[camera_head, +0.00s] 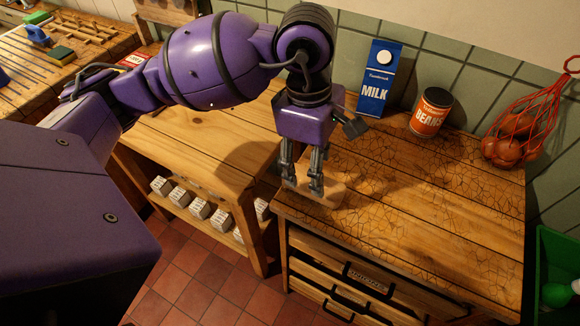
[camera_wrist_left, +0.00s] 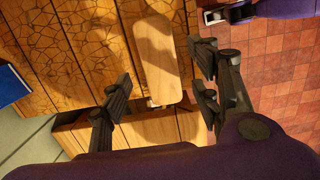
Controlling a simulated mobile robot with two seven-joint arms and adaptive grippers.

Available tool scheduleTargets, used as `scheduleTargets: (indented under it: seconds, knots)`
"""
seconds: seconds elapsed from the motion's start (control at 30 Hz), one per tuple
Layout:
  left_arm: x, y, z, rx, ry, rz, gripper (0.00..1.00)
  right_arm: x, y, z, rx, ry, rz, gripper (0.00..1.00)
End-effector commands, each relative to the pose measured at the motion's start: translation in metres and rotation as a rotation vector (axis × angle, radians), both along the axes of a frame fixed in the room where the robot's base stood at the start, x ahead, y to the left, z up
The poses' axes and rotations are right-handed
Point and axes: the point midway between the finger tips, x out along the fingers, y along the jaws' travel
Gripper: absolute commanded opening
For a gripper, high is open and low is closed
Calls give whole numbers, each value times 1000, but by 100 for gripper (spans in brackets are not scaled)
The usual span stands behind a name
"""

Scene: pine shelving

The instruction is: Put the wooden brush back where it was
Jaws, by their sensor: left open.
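The wooden brush (camera_head: 328,192) is a pale, rounded wooden block on the cracked wooden countertop, near its front left corner. In the left wrist view the brush (camera_wrist_left: 158,55) lies lengthwise, with its near end between the lines of the two fingers. My left gripper (camera_head: 302,186) points down over the brush's left part, and its fingers partly cover it. In the left wrist view my left gripper (camera_wrist_left: 160,105) is open, with nothing clamped. I cannot tell how high the fingertips are above the brush.
A blue milk carton (camera_head: 380,78), an orange beans can (camera_head: 431,112) and a red net of round brown items (camera_head: 515,140) stand along the back wall. A lower wooden table (camera_head: 200,145) adjoins at left, with white boxes (camera_head: 199,208) beneath. The countertop's front right is clear.

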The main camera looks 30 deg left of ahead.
Motion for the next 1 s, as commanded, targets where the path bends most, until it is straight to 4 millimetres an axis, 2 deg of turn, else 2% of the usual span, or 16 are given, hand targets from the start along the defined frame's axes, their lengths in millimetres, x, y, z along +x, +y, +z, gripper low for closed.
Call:
scheduleTargets:
  seconds: [0.03,0.1,0.33,1.0]
  knots:
    - [3,1,14,0,-9,-2,57,1,0,1,0,-2,0,40]
    - [3,2,28,0,-9,-2,57,2,0,1,1,-4,1,40]
    - [2,6,55,-1,-6,-1,57,8,1,3,2,-14,3,40]
    - [1,6,59,-1,-2,-2,57,9,2,4,3,-17,2,40]
